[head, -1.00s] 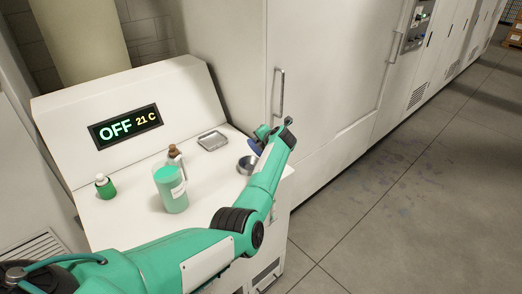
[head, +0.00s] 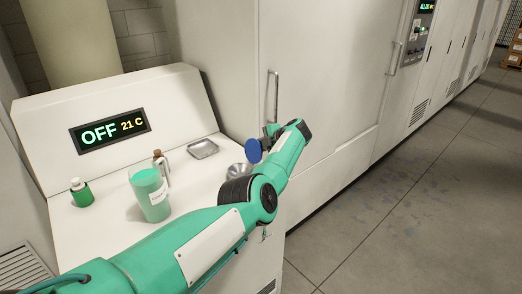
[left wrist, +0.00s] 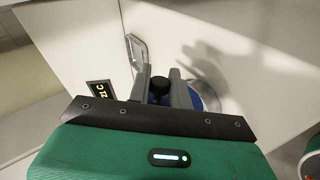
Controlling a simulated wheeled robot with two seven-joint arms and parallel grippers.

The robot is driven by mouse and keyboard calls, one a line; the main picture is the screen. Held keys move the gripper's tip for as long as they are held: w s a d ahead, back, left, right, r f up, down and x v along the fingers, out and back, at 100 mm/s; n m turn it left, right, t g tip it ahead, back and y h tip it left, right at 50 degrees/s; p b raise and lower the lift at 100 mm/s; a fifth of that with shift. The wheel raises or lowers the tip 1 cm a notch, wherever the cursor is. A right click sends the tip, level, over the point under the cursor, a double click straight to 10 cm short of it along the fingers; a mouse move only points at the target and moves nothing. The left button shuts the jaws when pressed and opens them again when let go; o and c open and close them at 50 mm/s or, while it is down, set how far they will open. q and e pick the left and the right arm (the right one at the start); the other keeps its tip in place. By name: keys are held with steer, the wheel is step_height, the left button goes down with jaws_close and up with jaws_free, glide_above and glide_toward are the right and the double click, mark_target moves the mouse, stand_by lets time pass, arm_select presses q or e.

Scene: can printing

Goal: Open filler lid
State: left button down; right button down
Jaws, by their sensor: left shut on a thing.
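The filler lid is a blue disc (head: 254,150) with a black knob (left wrist: 160,87). In the head view the disc stands steeply tilted above the right rim of the metal filler bowl (head: 238,170), leaving the bowl's mouth partly uncovered. My left gripper (head: 268,138) is shut on the lid's knob, its fingers mostly hidden by my arm in the head view. In the left wrist view both fingers of the left gripper (left wrist: 165,88) flank the black knob, with the blue lid (left wrist: 206,102) behind the right finger. Any hinge is hidden. My right gripper is not in view.
The white console carries a display (head: 110,130) reading OFF 21 C. On its top are a small green bottle (head: 82,194), a green jar (head: 150,195), a brown-capped bottle (head: 161,166) and a metal tray (head: 203,149). A tall white cabinet (head: 330,80) stands right of the arm.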

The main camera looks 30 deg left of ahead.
arm_select(q)
steer(key=shift+f, duration=0.1)
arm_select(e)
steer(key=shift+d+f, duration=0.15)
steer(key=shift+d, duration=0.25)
arm_select(q)
steer(key=c, duration=1.3)
jaws_free()
steer(key=shift+d+r, duration=0.4)
steer(key=shift+d, duration=0.1)
steer(key=b+v, duration=0.1)
steer(key=v, duration=1.1)
steer(key=shift+s+d+r, duration=0.1)
steer(key=shift+d, duration=0.1)
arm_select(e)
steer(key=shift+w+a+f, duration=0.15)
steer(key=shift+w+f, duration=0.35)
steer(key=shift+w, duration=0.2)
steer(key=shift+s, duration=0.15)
